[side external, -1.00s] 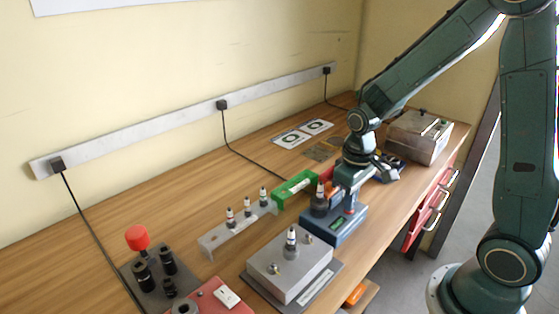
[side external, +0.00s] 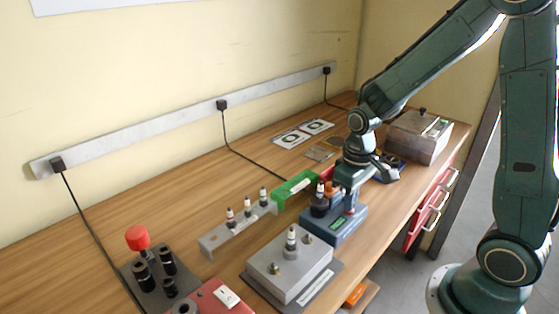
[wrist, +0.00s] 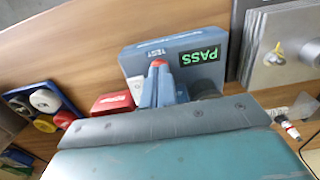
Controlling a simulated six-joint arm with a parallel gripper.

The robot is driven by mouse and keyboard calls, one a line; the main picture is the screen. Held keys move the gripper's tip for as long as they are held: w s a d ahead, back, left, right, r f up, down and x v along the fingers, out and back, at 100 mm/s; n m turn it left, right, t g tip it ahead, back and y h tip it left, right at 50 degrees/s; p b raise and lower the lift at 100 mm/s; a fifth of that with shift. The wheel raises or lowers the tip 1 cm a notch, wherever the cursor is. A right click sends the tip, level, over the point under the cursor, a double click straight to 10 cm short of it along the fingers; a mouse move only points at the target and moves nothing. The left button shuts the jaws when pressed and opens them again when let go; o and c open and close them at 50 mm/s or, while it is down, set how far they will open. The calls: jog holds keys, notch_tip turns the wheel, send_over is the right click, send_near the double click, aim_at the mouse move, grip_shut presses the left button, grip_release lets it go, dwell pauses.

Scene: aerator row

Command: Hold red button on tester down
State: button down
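The blue tester (side external: 345,229) stands near the bench's front edge; its blue top also shows in the wrist view (wrist: 136,61). Its green display (wrist: 200,57) reads PASS. The red button (wrist: 158,63) is beside the TEST label, mostly covered by my fingertips. My gripper (side external: 351,207) points down over the button end of the tester. In the wrist view its fingers (wrist: 158,80) are together, with their tips at the button and seemingly touching it. How far the button is pressed is hidden. A dark round holder (side external: 319,207) with a small aerator stands on the tester.
A green tray (side external: 294,186) and a rail (side external: 235,234) with several aerators lie left of the tester. A grey block fixture (side external: 283,268) is in front. A metal box (side external: 420,137) stands at the back right. The bench towards the wall is largely clear.

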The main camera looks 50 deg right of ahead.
jog(key=shift+r, duration=3.05)
notch_tip(320, 180, up, 8)
jog(key=s+a+r+t, duration=0.2)
jog(key=s, duration=0.4)
jog(key=s+a+r+t, duration=0.2)
jog(key=s+t, duration=0.1)
jog(key=s, duration=0.4)
jog(key=shift+a+t, duration=0.15)
jog(key=shift+t, duration=0.15)
